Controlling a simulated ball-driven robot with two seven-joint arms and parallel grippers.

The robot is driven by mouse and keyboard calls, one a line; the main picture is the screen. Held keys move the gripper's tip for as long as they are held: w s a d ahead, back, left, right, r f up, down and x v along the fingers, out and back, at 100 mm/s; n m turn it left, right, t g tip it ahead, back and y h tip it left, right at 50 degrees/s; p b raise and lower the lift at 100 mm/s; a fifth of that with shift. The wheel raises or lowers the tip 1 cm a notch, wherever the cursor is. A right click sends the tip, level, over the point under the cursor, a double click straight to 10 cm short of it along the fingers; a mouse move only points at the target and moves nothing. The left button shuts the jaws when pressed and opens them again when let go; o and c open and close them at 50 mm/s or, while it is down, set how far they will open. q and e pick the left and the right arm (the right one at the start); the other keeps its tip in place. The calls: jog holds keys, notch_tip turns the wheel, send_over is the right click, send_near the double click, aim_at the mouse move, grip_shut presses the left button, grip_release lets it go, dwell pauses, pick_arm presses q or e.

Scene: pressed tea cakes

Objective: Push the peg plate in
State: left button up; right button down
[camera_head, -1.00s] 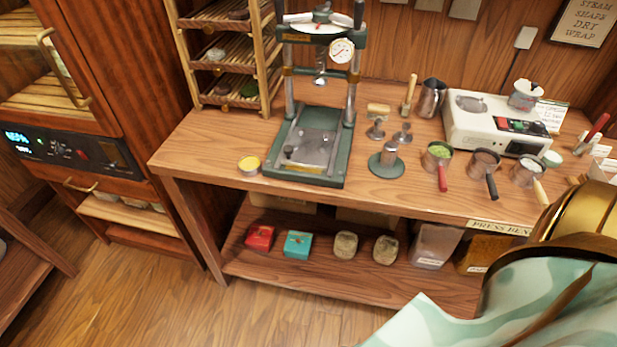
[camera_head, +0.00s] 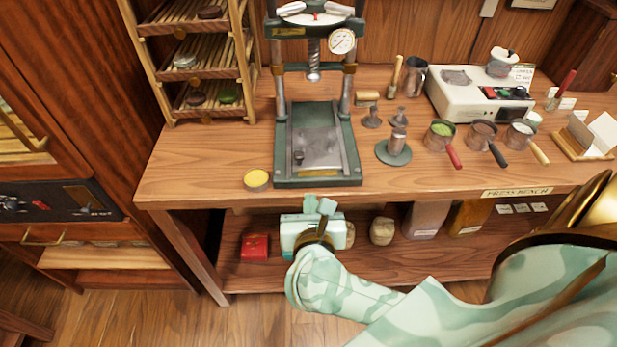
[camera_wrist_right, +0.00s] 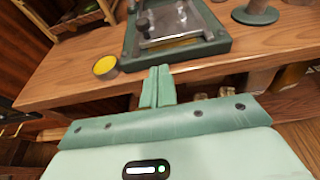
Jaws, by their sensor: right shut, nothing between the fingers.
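The green screw press (camera_head: 282,170) stands on the bench (camera_head: 200,165). A silver plate (camera_head: 322,145) with a small dark peg at its front left lies in the press base; it also shows at the top of the right wrist view (camera_wrist_right: 178,30). My right gripper (camera_head: 319,205) is shut and empty. It is in front of the bench's front edge, before the press base and apart from the plate. In the right wrist view its fingers (camera_wrist_right: 158,72) point toward the base's front edge. My left gripper is not in view.
A yellow tin (camera_head: 256,180) stands left of the press near the bench edge. A metal tamper on a round green base (camera_head: 394,153) and several handled cups stand to the right. The lower shelf holds a red box (camera_head: 255,246).

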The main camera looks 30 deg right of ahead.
jog(key=b, duration=0.1)
send_near(307, 158)
jog(key=shift+w+d+f, duration=0.25)
jog(key=shift+w+f, duration=0.15)
jog(key=shift+f, duration=0.2)
jog(key=shift+w+d+f, duration=0.3)
jog(key=shift+w+f, duration=0.15)
jog(key=shift+f, duration=0.15)
jog(key=shift+w+d, duration=0.2)
jog(key=shift+w, duration=0.2)
jog(key=w+d, duration=0.1)
jog(key=w+d+b, duration=0.1)
jog(key=w, duration=0.1)
jog(key=shift+w+d, duration=0.1)
jog(key=shift+w, duration=0.15)
